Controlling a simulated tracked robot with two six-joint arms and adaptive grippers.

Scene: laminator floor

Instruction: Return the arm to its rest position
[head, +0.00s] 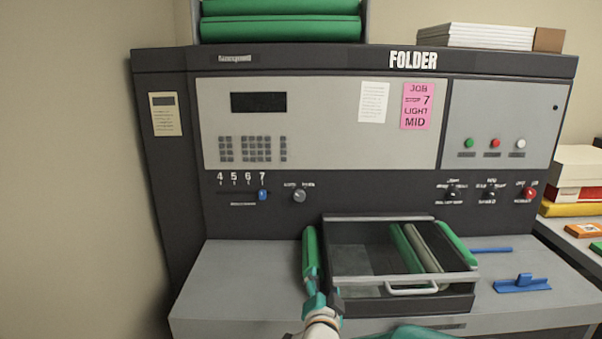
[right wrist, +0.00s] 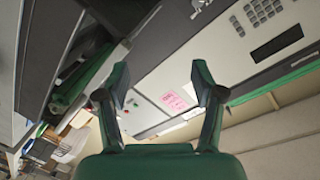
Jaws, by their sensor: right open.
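My right gripper (head: 312,255) shows at the lower middle of the head view, on the arm that comes up from the bottom edge. It stands in front of the folder machine, just left of the open tray (head: 333,280). In the right wrist view the gripper's two green fingers (right wrist: 161,80) are spread apart with nothing between them. Past them the machine's grey panel and pink job note (right wrist: 175,101) appear tilted. I cannot tell whether the gripper touches the tray's left side. My left gripper is not in view.
The tray holds green and grey rollers (head: 424,246) and has a white front handle (head: 412,290). A blue part (head: 522,284) lies on the ledge to its right. The control panel (head: 315,125) rises behind. A side table with boxes (head: 578,180) stands at far right.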

